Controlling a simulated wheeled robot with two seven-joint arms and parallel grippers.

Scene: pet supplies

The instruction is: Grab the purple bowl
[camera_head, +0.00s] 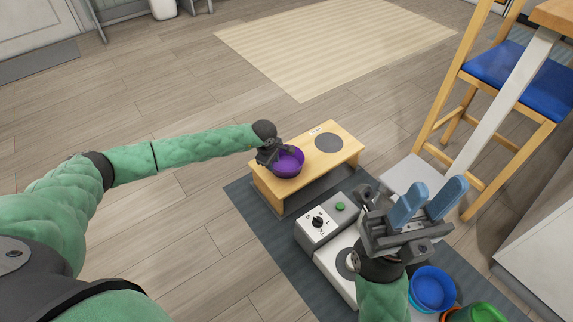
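The purple bowl (289,163) sits upright on the left part of a low wooden stand (328,146). My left gripper (272,155) is at the bowl's left rim and overlaps it in the picture. Its fingers are dark and small here, and I cannot tell whether they are closed on the rim. My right gripper (428,203) is in the lower right, well away from the bowl. Its two blue fingers are spread apart with nothing between them.
The stand has a grey round spot (328,142) and rests on a dark mat (250,207). A white device with a dial (317,222) is in front. Blue bowls (433,288) lie at lower right. A blue-seated chair (525,80) stands right. Floor on the left is clear.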

